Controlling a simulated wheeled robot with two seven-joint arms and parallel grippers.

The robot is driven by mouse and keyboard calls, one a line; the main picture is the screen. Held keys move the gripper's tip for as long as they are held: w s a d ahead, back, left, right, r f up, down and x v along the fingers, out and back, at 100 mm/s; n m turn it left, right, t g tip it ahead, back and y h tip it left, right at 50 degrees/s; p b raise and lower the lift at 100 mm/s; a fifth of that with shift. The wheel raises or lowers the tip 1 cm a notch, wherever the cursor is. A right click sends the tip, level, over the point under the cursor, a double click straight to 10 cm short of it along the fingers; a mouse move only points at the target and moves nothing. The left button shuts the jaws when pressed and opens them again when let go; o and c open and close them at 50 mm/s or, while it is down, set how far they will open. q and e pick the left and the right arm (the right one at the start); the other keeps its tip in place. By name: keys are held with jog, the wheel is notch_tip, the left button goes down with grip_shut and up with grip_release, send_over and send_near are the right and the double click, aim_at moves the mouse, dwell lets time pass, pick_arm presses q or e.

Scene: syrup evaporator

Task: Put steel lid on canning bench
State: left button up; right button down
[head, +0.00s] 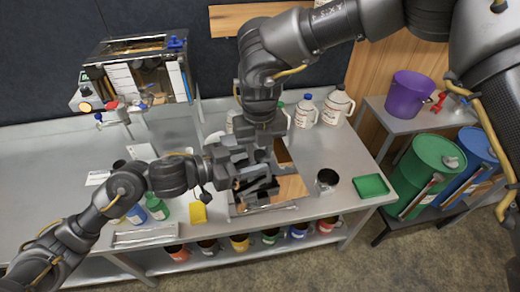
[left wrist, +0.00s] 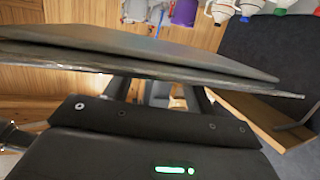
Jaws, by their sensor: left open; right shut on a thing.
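The canning bench (head: 335,160) is a long grey steel bench along the dark wall. A flat grey steel sheet, apparently the steel lid (left wrist: 150,50), spans the left wrist view close to the camera. In the head view a thin steel-edged rectangle (head: 268,209) lies under both grippers and is mostly hidden; it may be the same lid. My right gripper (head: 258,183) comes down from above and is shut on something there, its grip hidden. My left gripper (head: 232,172) is open beside it; its fingers show apart in the left wrist view (left wrist: 160,95).
White jugs (head: 338,107) stand at the back. A steel cup (head: 327,181) and green tray (head: 371,186) are on the right. A glass-fronted box (head: 138,75) stands back left. A green bottle (head: 157,207) and yellow item (head: 198,213) sit front left. Mugs (head: 240,243) line the lower shelf.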

pick_arm(q)
jog(key=v, duration=1.2)
jog(key=w+a+f+n+t+y, duration=0.1)
jog(key=w+a+f+n, duration=0.15)
jog(key=f, duration=0.75)
jog(key=w+a+f+n+t+y, duration=0.15)
jog(key=f+n, duration=0.25)
jog(key=f, duration=0.6)
jog(key=s+a+f+n+g+y, duration=0.1)
jog(key=s+a+f+n+y, duration=0.3)
jog(key=f, duration=0.6)
jog(key=s+a+f, duration=0.2)
jog(key=s+f, duration=0.4)
jog(key=f, duration=0.3)
jog(key=s+a+f+n+g+y, duration=0.1)
jog(key=s+a+f+y, duration=0.3)
jog(key=f, duration=0.6)
jog(key=s+a+f+g+y, duration=0.1)
jog(key=s+a+f+g, duration=0.1)
jog(key=s+f, duration=0.85)
jog(key=s+f+g+y, duration=0.1)
jog(key=s+f, duration=0.3)
jog(key=s, duration=0.4)
jog(key=s+d+f+m+g+y, duration=0.1)
jog(key=s+f+g, duration=0.2)
jog(key=s, duration=0.5)
jog(key=shift+s+d+f, duration=0.3)
jog(key=shift+s+f, duration=0.05)
jog(key=shift+f, duration=0.15)
